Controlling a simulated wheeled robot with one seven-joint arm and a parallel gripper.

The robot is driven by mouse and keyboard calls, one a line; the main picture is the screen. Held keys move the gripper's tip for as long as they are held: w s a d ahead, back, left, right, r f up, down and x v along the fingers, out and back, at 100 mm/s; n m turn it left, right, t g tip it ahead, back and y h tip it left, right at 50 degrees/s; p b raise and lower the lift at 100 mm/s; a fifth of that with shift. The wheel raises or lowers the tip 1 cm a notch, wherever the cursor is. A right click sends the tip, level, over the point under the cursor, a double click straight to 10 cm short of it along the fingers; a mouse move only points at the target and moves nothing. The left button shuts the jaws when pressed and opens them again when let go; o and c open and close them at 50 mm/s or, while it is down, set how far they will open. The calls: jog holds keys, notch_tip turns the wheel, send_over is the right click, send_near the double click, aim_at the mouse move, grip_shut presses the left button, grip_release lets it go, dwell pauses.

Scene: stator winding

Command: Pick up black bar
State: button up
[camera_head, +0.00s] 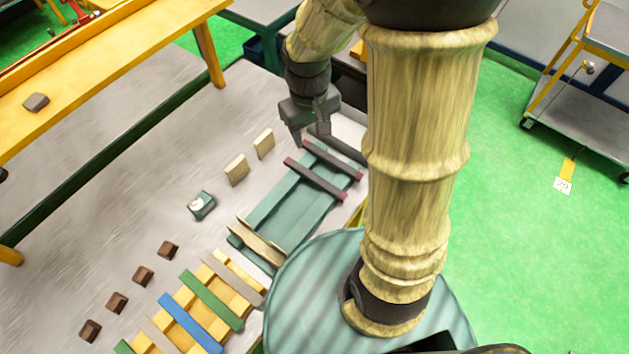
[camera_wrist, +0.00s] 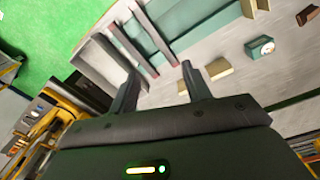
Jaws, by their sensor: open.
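Two dark bars with reddish ends lie across a long teal tray (camera_head: 276,206). The nearer dark bar (camera_head: 314,179) and the farther dark bar (camera_head: 334,161) are roughly parallel and apart. My gripper (camera_head: 309,137) is open and empty, over the far end of the tray. It also shows in the wrist view (camera_wrist: 159,71), with its fingertips pointing toward the bars. Whether a finger touches a bar, I cannot tell.
Two tan blocks (camera_head: 236,170) and a small teal device (camera_head: 202,205) stand left of the tray. Tan strips (camera_head: 260,243) lie at its near end. Coloured slats (camera_head: 190,322) and several brown blocks (camera_head: 143,276) are closer. A yellow beam (camera_head: 110,66) borders the grey table.

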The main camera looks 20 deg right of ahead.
jog(key=w+a+f+n+g+h+b, duration=0.2)
jog(key=w+f, duration=0.4)
jog(key=w, duration=0.3)
jog(key=a+n+g+b, duration=0.1)
jog(key=n+g, duration=0.1)
jog(key=shift+f+n, duration=0.2)
jog(key=shift+n, duration=0.1)
jog(key=p, duration=0.2)
send_over(306, 171)
notch_tip(306, 171, down, 10)
jog(key=shift+w+a+f, duration=0.1)
jog(key=shift+f, duration=0.6)
